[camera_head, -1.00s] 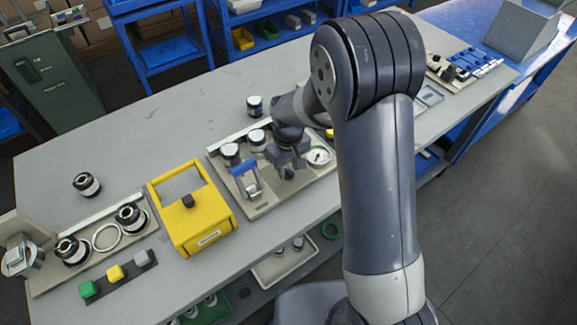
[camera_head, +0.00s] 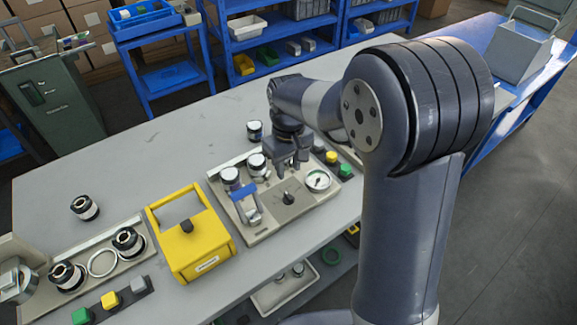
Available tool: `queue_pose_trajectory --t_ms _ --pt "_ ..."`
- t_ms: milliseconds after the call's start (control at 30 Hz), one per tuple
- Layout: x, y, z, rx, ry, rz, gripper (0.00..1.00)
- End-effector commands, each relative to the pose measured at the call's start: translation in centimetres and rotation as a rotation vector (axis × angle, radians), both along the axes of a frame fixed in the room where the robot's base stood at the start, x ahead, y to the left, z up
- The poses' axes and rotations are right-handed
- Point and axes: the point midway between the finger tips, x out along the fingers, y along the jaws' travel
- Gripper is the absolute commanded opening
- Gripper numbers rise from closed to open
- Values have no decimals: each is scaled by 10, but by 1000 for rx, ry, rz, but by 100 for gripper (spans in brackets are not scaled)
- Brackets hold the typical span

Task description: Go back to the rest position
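My gripper (camera_head: 291,163) hangs from my arm above the beige fixture plate (camera_head: 262,232), pointing down. It is small in the view, and its fingers look apart with nothing seen between them. Below it on the plate is a dark square with a black knob (camera_head: 288,198). A round white dial gauge (camera_head: 318,180) sits just to the right, and two white-topped cylinders (camera_head: 230,177) stand to the left. My upper arm hides part of the table on the right.
A yellow box frame (camera_head: 192,232) and a blue-handled clamp (camera_head: 246,198) stand left of the gripper. A lone black-and-white roll (camera_head: 255,130) stands behind the plate. Green, yellow and black buttons (camera_head: 332,164) lie right. The back left of the grey table (camera_head: 140,155) is clear.

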Motion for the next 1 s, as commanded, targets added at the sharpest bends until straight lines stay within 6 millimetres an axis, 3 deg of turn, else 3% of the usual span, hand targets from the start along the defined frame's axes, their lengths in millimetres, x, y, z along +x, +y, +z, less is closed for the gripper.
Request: queue_pose_trajectory --t_ms 267,733,867,1000 --pt "0 0 -18 -1 3 0 34" --pt "-1 0 -99 -1 3 0 34" --pt "0 0 -110 -1 1 0 34" --pt "0 0 -108 0 0 -27 34"
